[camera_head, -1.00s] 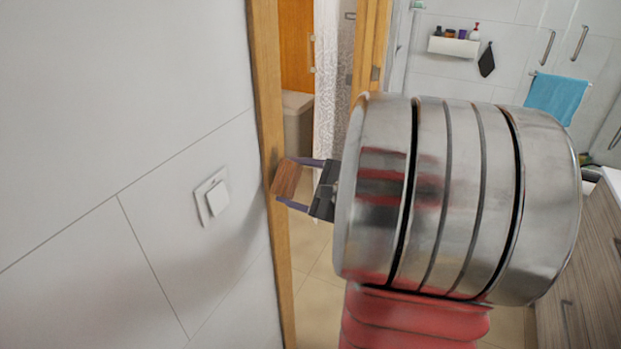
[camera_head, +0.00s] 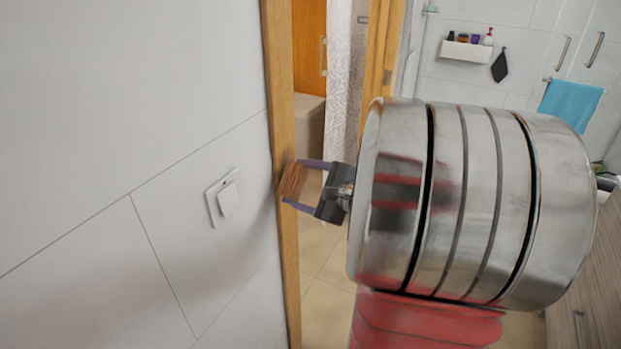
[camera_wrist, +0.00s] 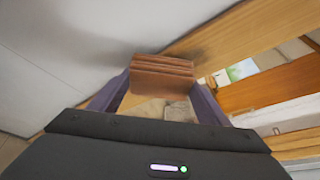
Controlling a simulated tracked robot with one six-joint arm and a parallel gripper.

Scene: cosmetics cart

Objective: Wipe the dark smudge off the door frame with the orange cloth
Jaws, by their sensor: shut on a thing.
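The orange cloth (camera_head: 293,181) is a folded, brownish-orange pad held between the fingertips of my gripper (camera_head: 294,183). It also shows in the wrist view (camera_wrist: 161,79), with one finger on each side. The wooden door frame (camera_head: 279,85) runs upright beside the white wall. In the head view the cloth overlaps the frame's edge at about light-switch height. In the wrist view the frame (camera_wrist: 235,38) passes just behind the cloth. The cloth appears against or very close to the frame; I cannot tell whether they touch. I cannot make out a dark smudge; the cloth hides part of the frame.
A white light switch (camera_head: 223,198) sits on the wall left of the frame. The open doorway is right of the frame, with a patterned curtain (camera_head: 340,95) beyond. A wooden-fronted cabinet (camera_head: 580,280) stands at the right. A blue towel (camera_head: 571,104) hangs farther back.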

